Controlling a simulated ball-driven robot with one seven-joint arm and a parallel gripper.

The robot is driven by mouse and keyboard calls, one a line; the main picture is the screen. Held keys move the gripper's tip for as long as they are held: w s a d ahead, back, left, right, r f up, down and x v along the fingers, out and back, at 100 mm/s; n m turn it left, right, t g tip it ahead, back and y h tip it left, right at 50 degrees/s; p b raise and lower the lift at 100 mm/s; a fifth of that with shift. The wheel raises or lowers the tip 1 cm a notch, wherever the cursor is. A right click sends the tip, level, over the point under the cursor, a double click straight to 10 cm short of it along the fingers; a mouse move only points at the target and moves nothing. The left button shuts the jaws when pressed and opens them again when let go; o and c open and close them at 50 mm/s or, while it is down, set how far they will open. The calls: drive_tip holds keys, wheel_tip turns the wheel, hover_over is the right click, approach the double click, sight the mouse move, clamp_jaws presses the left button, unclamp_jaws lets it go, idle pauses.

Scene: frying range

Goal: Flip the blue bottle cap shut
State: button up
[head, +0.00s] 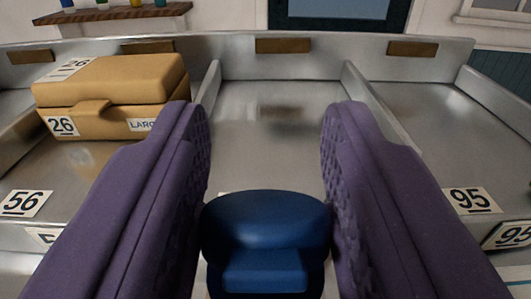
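The blue bottle cap (265,222) is at the bottom middle of the head view. It has a rounded dark blue top with a squarish tab-like part at its near side. The lower part and any bottle under it are cut off by the picture's edge. I cannot tell how far its lid is closed. My gripper (265,135) has two purple ribbed fingers, held wide apart with empty space between their tips. The cap shows low between the fingers; I cannot tell whether either finger touches it.
A tan lidded carton (112,95) marked 26 stands in the left bay of the metal counter. Metal dividers (375,108) separate the bays. The middle bay (275,105) and right bay look empty. Number labels such as 95 (470,200) sit along the front edge.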

drive_tip(key=f+t+b, duration=0.1)
drive_tip(key=b, duration=0.2)
drive_tip(key=shift+s+f+t+b, duration=0.1)
drive_tip(key=shift+s+t+b, duration=0.05)
drive_tip(key=shift+t+b, duration=0.2)
drive_tip(key=b, duration=0.1)
drive_tip(key=t+b, duration=0.1)
drive_tip(key=shift+s+t+b, duration=0.2)
drive_tip(key=shift+t+b, duration=0.05)
drive_tip(key=shift+b, duration=0.1)
drive_tip(key=shift+t+b, duration=0.4)
drive_tip(key=shift+s+r, duration=0.1)
drive_tip(key=shift+r, duration=0.15)
drive_tip(key=o, duration=1)
drive_tip(key=shift+r, duration=0.15)
